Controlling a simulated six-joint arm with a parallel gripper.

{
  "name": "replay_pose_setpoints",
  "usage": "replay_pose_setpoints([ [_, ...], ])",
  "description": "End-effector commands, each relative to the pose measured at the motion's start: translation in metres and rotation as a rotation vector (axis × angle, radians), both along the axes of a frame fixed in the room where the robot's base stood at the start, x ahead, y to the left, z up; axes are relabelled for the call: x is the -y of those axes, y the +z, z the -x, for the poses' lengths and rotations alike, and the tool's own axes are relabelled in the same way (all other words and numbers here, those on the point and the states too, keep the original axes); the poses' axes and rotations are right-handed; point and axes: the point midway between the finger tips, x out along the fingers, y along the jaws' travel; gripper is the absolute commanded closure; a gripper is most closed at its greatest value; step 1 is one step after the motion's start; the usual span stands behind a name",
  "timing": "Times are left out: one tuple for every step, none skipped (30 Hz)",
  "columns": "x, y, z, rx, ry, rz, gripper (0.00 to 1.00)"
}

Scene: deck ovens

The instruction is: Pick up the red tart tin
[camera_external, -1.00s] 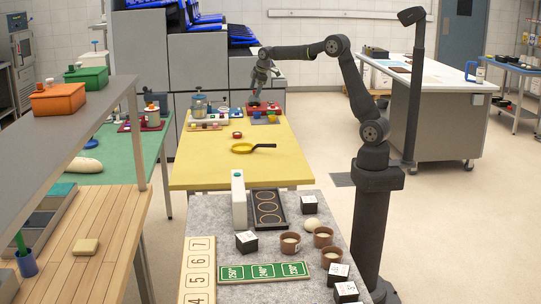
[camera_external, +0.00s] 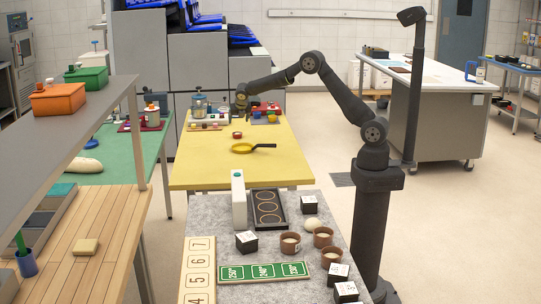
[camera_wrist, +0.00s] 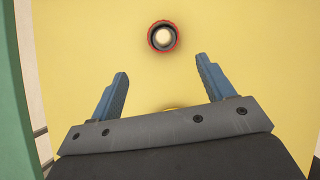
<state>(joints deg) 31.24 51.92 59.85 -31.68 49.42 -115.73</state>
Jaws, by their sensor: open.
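The red tart tin (camera_external: 237,135) stands on the yellow table (camera_external: 205,170), behind the yellow pan. In the wrist view the tin (camera_wrist: 153,37) is a small red ring with a pale, round middle, seen from above. My gripper (camera_external: 241,103) is above the table, above the tin in the picture and pointing down. In the wrist view my gripper (camera_wrist: 162,72) has its two blue fingers wide apart with nothing between them. The tin lies just beyond the fingertips, roughly centred between them and apart from both.
A yellow pan (camera_external: 242,149) with a dark handle lies in front of the tin; its edge peeks above the gripper body in the wrist view. Jars and small coloured containers (camera_external: 268,115) stand at the table's far end. The table's front is clear.

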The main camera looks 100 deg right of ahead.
Motion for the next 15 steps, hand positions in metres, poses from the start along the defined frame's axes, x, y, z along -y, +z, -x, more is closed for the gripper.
replay_pose_setpoints([
  [0.006,-0.011,-0.001,-0.002,-0.001,-0.001,0.26],
  [0.01,-0.017,-0.002,-0.002,-0.001,-0.001,0.26],
  [0.014,-0.024,-0.003,-0.001,-0.001,-0.001,0.26],
  [0.018,-0.028,-0.003,0.0,-0.001,-0.001,0.26],
  [0.021,-0.033,-0.003,-0.001,-0.002,-0.001,0.26],
  [0.024,-0.039,-0.004,-0.001,-0.003,-0.001,0.26],
  [0.027,-0.042,-0.005,0.0,-0.002,-0.001,0.26],
  [0.029,-0.045,-0.005,0.0,-0.002,0.0,0.26],
  [0.031,-0.049,-0.006,0.001,-0.002,0.0,0.26],
  [0.032,-0.051,-0.006,0.002,-0.001,0.0,0.26],
  [0.033,-0.052,-0.007,0.002,-0.001,0.0,0.26],
  [0.034,-0.054,-0.007,0.002,-0.001,0.0,0.26],
  [0.035,-0.055,-0.007,0.002,-0.001,0.0,0.26],
  [0.035,-0.056,-0.007,0.002,-0.001,0.0,0.26],
  [0.036,-0.057,-0.007,0.001,-0.002,0.0,0.26],
])
